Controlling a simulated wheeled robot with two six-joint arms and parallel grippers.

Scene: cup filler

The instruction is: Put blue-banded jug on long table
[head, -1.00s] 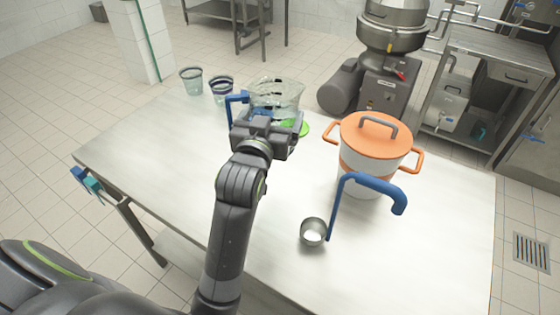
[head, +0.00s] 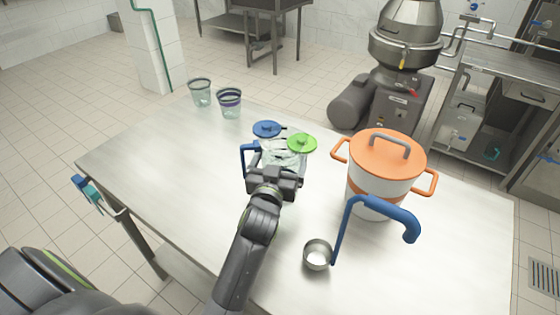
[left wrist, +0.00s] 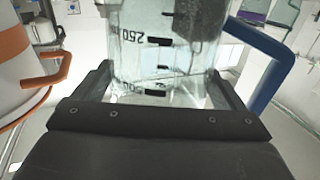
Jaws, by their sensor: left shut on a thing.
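A clear jug (head: 282,156) with black measuring marks and a blue handle (head: 247,160) is in my left gripper (head: 276,178), over the middle of the long table (head: 155,165). In the left wrist view the jug (left wrist: 165,50) stands between the two fingers of the gripper (left wrist: 163,92), its blue handle (left wrist: 270,80) to the right. My left gripper is shut on the jug's body and hides its lower part in the head view. I cannot tell whether its base touches the table, and no blue band shows clearly. My right gripper is not in view.
A blue lid (head: 267,129) and a green lid (head: 302,142) lie behind the jug. An orange-lidded pot (head: 378,180) and a blue-handled ladle (head: 318,256) stand to the right. Two cups (head: 200,92) (head: 229,103) stand at the back left. The table's left side is clear.

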